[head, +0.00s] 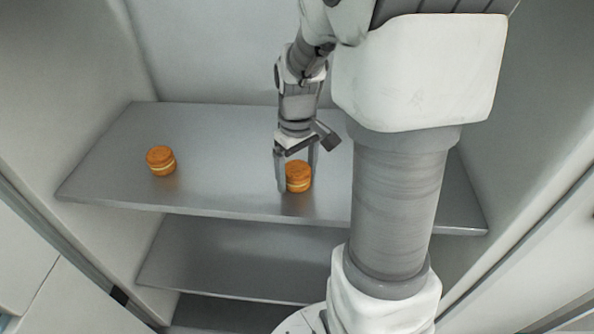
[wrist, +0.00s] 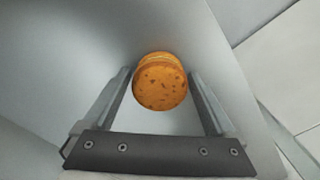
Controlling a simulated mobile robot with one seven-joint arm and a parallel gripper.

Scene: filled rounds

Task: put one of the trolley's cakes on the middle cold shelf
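An orange-brown round cake (head: 299,177) with a pale filling band is at the front middle of the uppermost grey shelf (head: 215,150) in the head view. It appears to rest on the shelf. My gripper (head: 297,181) points down with one finger on each side of this cake. In the wrist view the cake (wrist: 160,82) sits between the fingertips of my gripper (wrist: 161,75), with narrow gaps showing beside it. The fingers look open. A second similar cake (head: 161,160) stands on the same shelf to the left, clear of the gripper. The trolley is not in view.
A lower shelf (head: 215,255) shows empty under the front edge, with another surface (head: 210,313) below that. The cabinet's pale walls (head: 60,80) close in at left, right and back. The shelf between the two cakes is clear. My arm hides part of the shelf's right side.

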